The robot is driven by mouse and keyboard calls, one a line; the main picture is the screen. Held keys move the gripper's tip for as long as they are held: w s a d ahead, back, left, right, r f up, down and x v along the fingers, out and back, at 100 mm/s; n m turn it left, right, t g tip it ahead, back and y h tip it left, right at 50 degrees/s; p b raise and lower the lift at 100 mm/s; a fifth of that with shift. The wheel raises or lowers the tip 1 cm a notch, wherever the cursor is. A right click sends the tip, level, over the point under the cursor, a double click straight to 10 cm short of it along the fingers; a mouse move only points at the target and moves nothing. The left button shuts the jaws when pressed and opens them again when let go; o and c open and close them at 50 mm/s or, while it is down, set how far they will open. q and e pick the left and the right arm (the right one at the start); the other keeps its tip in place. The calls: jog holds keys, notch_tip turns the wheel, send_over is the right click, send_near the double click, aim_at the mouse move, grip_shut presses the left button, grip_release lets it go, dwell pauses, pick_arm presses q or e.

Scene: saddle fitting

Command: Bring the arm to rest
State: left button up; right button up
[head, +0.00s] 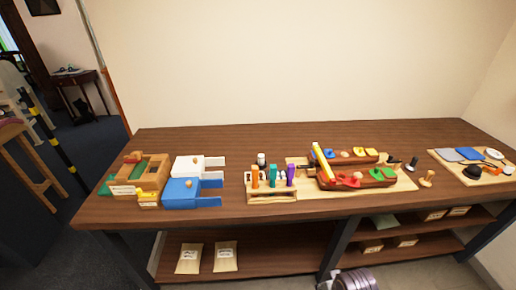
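Neither of my grippers shows in the head view, so I cannot see whether they are open or shut. The long wooden workbench (235,141) runs across the view. On its middle right, two dark wooden pieces with coloured parts (356,177) sit on a light board (403,183). A yellow bar (322,163) lies slantwise across them. A wooden rack (271,197) of coloured upright tools stands to their left.
At the bench's left are a wooden box (153,168), a white box (188,166) and a blue box (182,193). A board with grey and blue pads (446,155) lies at the right. Packets (226,256) lie on the lower shelf. The bench's back strip is clear.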

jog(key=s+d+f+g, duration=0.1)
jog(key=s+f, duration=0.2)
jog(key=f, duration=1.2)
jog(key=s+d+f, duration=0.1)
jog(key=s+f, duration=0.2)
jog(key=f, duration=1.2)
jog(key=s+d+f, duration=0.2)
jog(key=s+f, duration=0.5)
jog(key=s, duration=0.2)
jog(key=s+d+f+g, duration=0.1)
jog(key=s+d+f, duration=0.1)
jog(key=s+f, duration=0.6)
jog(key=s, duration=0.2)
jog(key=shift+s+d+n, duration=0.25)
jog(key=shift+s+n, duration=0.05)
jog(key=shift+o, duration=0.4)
